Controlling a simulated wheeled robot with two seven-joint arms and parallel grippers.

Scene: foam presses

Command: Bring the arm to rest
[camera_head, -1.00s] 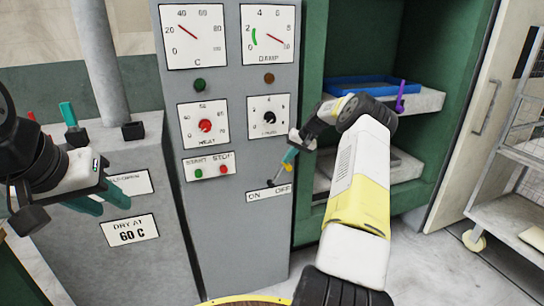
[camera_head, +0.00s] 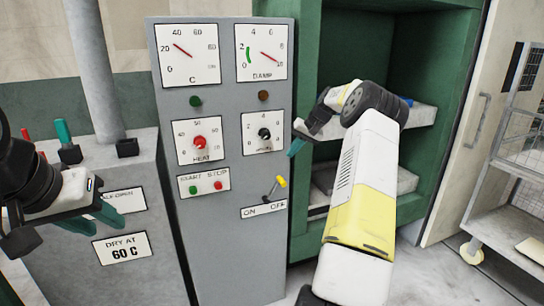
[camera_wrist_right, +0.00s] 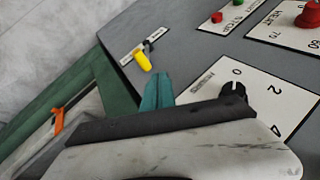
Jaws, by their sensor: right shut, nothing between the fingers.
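My right arm reaches to the grey control panel (camera_head: 232,275). My right gripper (camera_head: 293,148) is shut and empty, its teal fingertips in front of the panel's right edge, above the ON/OFF switch (camera_head: 281,182). The switch's yellow-tipped lever leans to the OFF side. In the right wrist view, the yellow lever (camera_wrist_right: 143,61) stands apart from the teal fingertips (camera_wrist_right: 157,90), which are close to a dial with a black knob (camera_wrist_right: 233,92). My left gripper (camera_head: 92,220) hangs at the left edge with teal fingers; its opening is unclear.
A green cabinet (camera_head: 303,62) with pale shelves stands behind my right arm. A wire cart (camera_head: 510,212) is at the right. Floor shows between cabinet and cart.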

